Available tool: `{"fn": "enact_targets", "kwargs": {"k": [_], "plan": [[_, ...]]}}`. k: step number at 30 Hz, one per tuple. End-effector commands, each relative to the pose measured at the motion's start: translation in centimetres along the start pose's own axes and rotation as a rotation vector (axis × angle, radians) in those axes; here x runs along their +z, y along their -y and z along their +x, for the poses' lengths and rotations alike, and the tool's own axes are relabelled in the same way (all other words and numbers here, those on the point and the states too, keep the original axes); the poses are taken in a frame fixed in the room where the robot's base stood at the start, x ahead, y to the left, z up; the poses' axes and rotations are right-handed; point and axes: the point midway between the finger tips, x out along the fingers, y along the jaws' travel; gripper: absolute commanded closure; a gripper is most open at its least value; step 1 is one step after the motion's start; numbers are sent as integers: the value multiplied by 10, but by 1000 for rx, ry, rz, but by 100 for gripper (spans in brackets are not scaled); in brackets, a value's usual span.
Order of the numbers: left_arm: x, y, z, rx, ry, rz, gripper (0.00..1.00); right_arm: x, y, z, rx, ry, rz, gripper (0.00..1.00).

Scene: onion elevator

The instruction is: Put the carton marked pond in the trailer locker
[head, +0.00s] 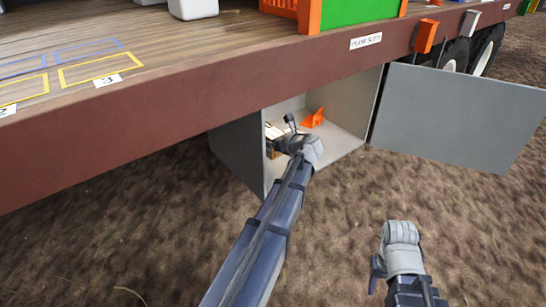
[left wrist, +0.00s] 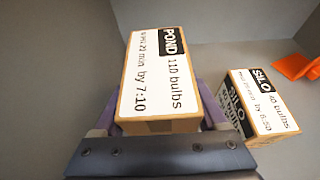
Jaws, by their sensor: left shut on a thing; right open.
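The carton marked POND (left wrist: 160,62) is a tan box with a white label, between the fingers of my left gripper (left wrist: 158,118), which is shut on it. In the head view my left gripper (head: 283,138) reaches inside the open grey trailer locker (head: 238,150) under the deck. Only a small part of a carton shows beside it there. I cannot tell whether the POND carton touches the locker floor. My right gripper (head: 380,270) is open, low over the ground outside, right of the locker.
A carton marked SILO (left wrist: 262,105) stands in the locker, right of the POND carton. An orange piece (head: 314,118) lies farther in. The locker door (head: 455,115) hangs open to the right. The trailer's brown side edge (head: 150,135) overhangs the locker.

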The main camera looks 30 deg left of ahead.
Motion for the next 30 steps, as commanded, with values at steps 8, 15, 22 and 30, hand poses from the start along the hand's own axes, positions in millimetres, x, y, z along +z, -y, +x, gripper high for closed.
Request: {"fn": "enact_targets", "kwargs": {"k": [8, 15, 22, 30], "plan": [[-39, 0, 16, 0, 1, 1, 100, -3, 5, 42, -2, -1, 3, 50], [-41, 0, 17, 0, 1, 1, 100, -3, 5, 44, -2, -1, 5, 50], [-65, 0, 27, 0, 1, 1, 100, -4, 8, 71, -2, -1, 10, 50], [-71, 0, 30, 0, 1, 1, 100, -5, 8, 77, -2, -1, 14, 50]]}}
